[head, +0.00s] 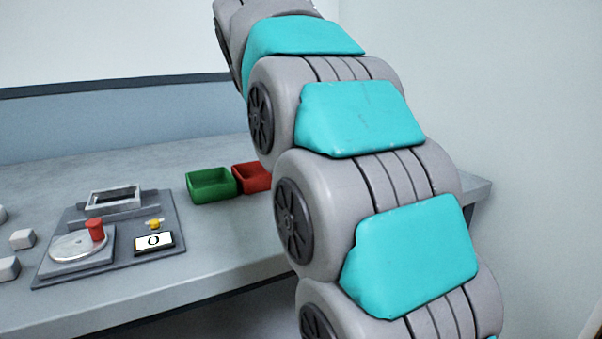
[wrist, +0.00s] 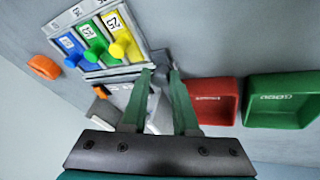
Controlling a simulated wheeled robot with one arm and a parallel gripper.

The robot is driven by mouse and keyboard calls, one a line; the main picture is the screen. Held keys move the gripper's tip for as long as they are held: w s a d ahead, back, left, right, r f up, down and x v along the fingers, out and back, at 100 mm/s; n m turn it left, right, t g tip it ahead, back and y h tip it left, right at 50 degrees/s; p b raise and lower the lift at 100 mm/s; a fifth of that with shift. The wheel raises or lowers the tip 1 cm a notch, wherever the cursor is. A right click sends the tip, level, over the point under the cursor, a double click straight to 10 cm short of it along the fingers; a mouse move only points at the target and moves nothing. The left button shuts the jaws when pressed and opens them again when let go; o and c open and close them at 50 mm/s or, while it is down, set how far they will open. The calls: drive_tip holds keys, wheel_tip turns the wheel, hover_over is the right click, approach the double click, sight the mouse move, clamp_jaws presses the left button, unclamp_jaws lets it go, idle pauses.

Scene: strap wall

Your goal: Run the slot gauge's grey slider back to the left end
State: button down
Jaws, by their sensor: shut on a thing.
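My gripper (wrist: 163,70) shows in the wrist view with its two green fingers close together. A small dark grey piece (wrist: 164,58), which looks like the grey slider, sits at the fingertips, and the fingers are shut on it. It lies just right of the light grey panel with the coloured knobs. A pale grey part (wrist: 118,92) with an orange piece (wrist: 99,90) shows left of the fingers; I cannot tell if this is the slot gauge's body. The fingers partly hide this area, and the slider's place along its slot cannot be made out. In the head view my arm hides the gripper.
A panel (wrist: 82,22) carries blue, green and yellow knobs. A red bin (wrist: 238,84) and a green bin (wrist: 247,118) stand right of the fingers. The head view shows a dial plate (head: 100,262) with a red knob (head: 95,229).

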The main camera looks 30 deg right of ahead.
drive_tip(key=shift+a, duration=0.15)
drive_tip(key=c, duration=0.7)
unclamp_jaws()
drive_tip(key=shift+o, duration=0.2)
drive_tip(key=shift+r, duration=0.15)
drive_tip(key=p+v, duration=0.1)
drive_tip(key=v, duration=0.6)
drive_tip(key=shift+a+r, duration=0.15)
drive_tip(key=shift+r, duration=0.15)
drive_tip(key=shift+s, duration=0.15)
